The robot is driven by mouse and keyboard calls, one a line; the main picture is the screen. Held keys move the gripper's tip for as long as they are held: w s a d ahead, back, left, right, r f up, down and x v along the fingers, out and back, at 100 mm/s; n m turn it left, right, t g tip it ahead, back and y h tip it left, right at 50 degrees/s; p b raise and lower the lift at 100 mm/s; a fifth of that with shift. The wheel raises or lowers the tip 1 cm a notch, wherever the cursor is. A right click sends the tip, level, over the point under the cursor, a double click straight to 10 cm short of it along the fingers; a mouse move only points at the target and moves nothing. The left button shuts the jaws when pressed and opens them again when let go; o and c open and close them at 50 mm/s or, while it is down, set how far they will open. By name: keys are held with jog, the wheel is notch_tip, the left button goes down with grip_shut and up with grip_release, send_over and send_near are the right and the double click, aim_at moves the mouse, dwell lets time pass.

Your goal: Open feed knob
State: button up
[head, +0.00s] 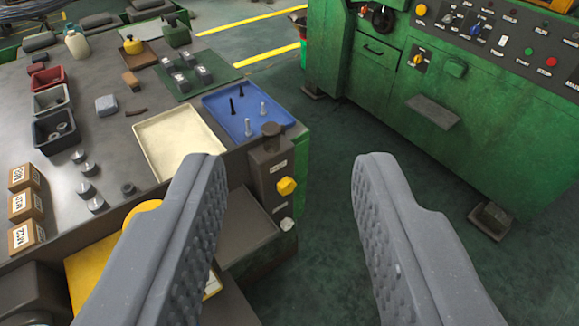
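My gripper (275,240) is open and empty, its two grey ribbed fingers wide apart in the foreground. A yellow knob (286,186) sits on a dark box (268,160) at the bench's right end, just beyond the left finger. A small label is above this knob, too small to read surely. I cannot tell from the labels which knob is the feed knob. Neither knob is touched by the fingers.
The bench (110,150) holds a blue tray (213,103) with bolts, a cream tray (168,137), small bins and labelled boxes (25,205). The machine's control panel (500,45) has several knobs and buttons. Clear green floor (345,200) lies between bench and machine.

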jog(key=shift+w+a+r, duration=0.1)
jog(key=shift+w+a, duration=0.05)
jog(key=shift+w, duration=0.25)
